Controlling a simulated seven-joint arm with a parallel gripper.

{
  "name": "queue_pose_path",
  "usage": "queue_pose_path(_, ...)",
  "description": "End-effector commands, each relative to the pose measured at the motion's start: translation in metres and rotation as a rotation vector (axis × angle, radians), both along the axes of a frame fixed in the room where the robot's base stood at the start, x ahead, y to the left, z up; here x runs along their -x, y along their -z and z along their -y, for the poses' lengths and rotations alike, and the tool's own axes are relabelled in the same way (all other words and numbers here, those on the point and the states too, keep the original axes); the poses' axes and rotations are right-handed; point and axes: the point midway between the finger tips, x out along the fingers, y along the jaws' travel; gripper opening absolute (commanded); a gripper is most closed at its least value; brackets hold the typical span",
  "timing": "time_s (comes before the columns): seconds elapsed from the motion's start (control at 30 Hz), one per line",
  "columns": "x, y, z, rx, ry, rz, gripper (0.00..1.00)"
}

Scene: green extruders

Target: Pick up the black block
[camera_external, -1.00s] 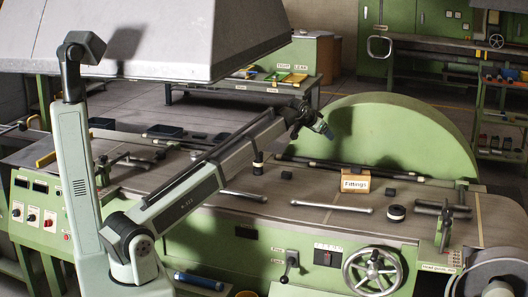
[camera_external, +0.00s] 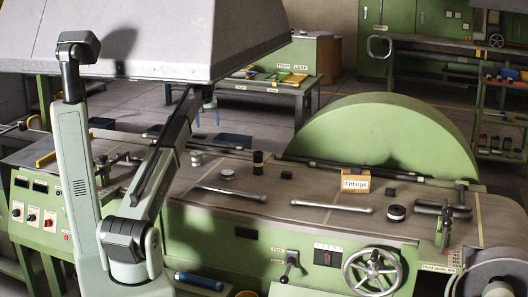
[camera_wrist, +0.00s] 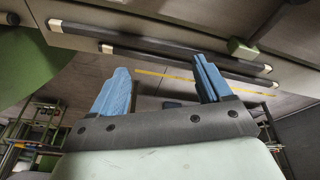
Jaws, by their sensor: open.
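Two small black blocks lie on the machine bench in the external view: one block (camera_external: 286,175) near the middle, and another block (camera_external: 391,192) right of the Fittings box. I cannot tell which one the task means. My gripper (camera_external: 206,119) is at the back left, above the far side of the bench and well away from both blocks. In the wrist view my gripper (camera_wrist: 160,90) shows two blue fingers spread apart with nothing held between them. Neither block can be clearly made out in the wrist view.
The Fittings box (camera_external: 355,181) stands between the blocks. A black upright cylinder (camera_external: 258,163), a grey disc (camera_external: 228,174), a black-and-white roll (camera_external: 396,213) and metal bars (camera_external: 331,206) lie around. The large green wheel cover (camera_external: 385,140) rises behind. A hood (camera_external: 150,40) hangs above my arm.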

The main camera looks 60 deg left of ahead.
Motion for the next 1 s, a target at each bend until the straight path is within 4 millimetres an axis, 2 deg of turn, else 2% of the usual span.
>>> queue_pose_path(0.03, 0.025, 0.0, -0.013, 0.028, -0.052, -0.011, 0.78)
queue_pose_path(0.1, 0.056, 0.0, -0.025, 0.071, -0.121, -0.028, 0.78)
queue_pose_path(0.3, 0.14, -0.001, -0.05, 0.186, -0.302, -0.069, 0.78)
queue_pose_path(0.4, 0.171, -0.003, -0.056, 0.229, -0.369, -0.084, 0.78)
queue_pose_path(0.5, 0.192, -0.004, -0.059, 0.259, -0.416, -0.094, 0.78)
queue_pose_path(0.6, 0.204, -0.004, -0.06, 0.277, -0.441, -0.1, 0.78)
queue_pose_path(0.73, 0.209, 0.005, -0.06, 0.284, -0.452, -0.102, 0.78)
queue_pose_path(1.0, 0.208, 0.05, -0.06, 0.284, -0.45, -0.103, 0.78)
